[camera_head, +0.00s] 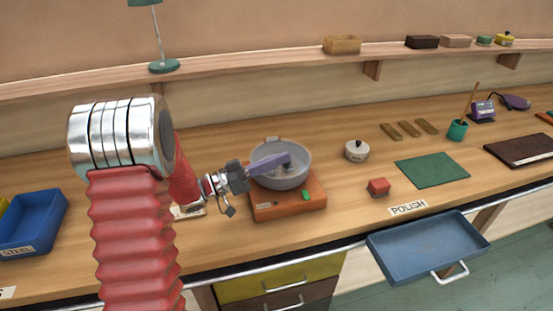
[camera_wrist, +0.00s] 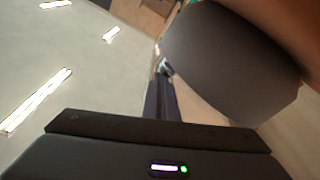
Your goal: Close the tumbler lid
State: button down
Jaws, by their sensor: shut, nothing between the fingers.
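The tumbler is a grey round drum (camera_head: 281,180) on an orange base (camera_head: 288,205) with a green button on its front. Its top looks open in the head view, and a small bracket shows at its back rim. I cannot clearly make out a separate lid. My gripper (camera_head: 286,160) is shut and empty, its purple fingers reaching from the left over the drum's opening. I cannot tell whether they touch it. In the wrist view, my shut fingers (camera_wrist: 162,85) point away from the camera beside a large dark grey rounded shape (camera_wrist: 230,65) that I cannot identify.
Right of the tumbler are a small white pot (camera_head: 357,151) with a dark knob, a red block (camera_head: 378,187) and a green mat (camera_head: 432,170). A blue tray-like drawer (camera_head: 428,248) sticks out at the front right. A blue bin (camera_head: 30,222) stands at far left.

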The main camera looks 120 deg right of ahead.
jog(key=shift+a+f, duration=0.15)
jog(key=shift+f, duration=0.4)
jog(key=shift+r, duration=0.55)
jog(key=r, duration=0.3)
jog(key=shift+s+a+r, duration=0.2)
jog(key=d+v, duration=0.1)
jog(key=v, duration=0.9)
jog(key=shift+r, duration=0.15)
